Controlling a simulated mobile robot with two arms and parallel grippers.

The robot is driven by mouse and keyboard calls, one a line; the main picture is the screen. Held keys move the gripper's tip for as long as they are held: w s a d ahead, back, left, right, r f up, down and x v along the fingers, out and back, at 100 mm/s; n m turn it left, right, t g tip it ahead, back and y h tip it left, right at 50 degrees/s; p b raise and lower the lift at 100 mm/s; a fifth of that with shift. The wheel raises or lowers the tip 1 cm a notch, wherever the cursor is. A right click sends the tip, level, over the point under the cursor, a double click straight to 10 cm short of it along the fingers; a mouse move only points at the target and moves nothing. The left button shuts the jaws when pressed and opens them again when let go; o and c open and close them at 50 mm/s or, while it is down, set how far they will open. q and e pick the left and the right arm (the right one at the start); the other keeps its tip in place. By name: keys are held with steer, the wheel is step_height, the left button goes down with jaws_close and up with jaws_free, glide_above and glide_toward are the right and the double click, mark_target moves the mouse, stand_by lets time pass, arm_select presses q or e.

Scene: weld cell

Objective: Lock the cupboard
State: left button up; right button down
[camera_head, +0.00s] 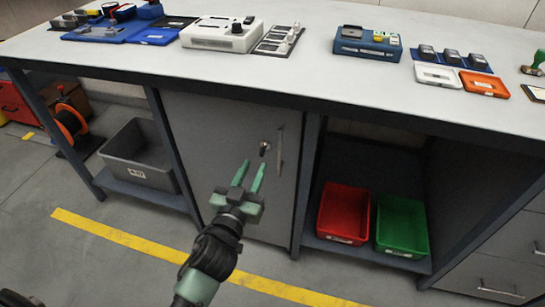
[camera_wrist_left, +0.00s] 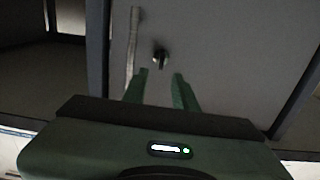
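The cupboard (camera_head: 215,125) is a grey door under the workbench, and it looks closed. Its lock (camera_head: 264,148), with what looks like a small dark key or knob, sits beside an upright metal bar handle (camera_head: 280,150). My left gripper (camera_head: 251,165) is open and empty, its green fingers pointing at the door just below the lock. In the left wrist view the lock (camera_wrist_left: 160,57) shows just beyond and between the fingertips (camera_wrist_left: 160,75), with the handle (camera_wrist_left: 132,45) to its left. I cannot tell the exact gap to the lock.
The workbench top (camera_head: 310,75) overhangs the door and carries devices and trays. A red bin (camera_head: 344,213) and a green bin (camera_head: 402,227) stand on the shelf to the right. A grey bin (camera_head: 140,155) stands on the left shelf. Floor in front looks clear.

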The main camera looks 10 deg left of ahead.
mark_target(261, 153)
arm_select(q)
steer(key=w, duration=0.6)
steer(key=shift+w, duration=0.2)
jaws_close()
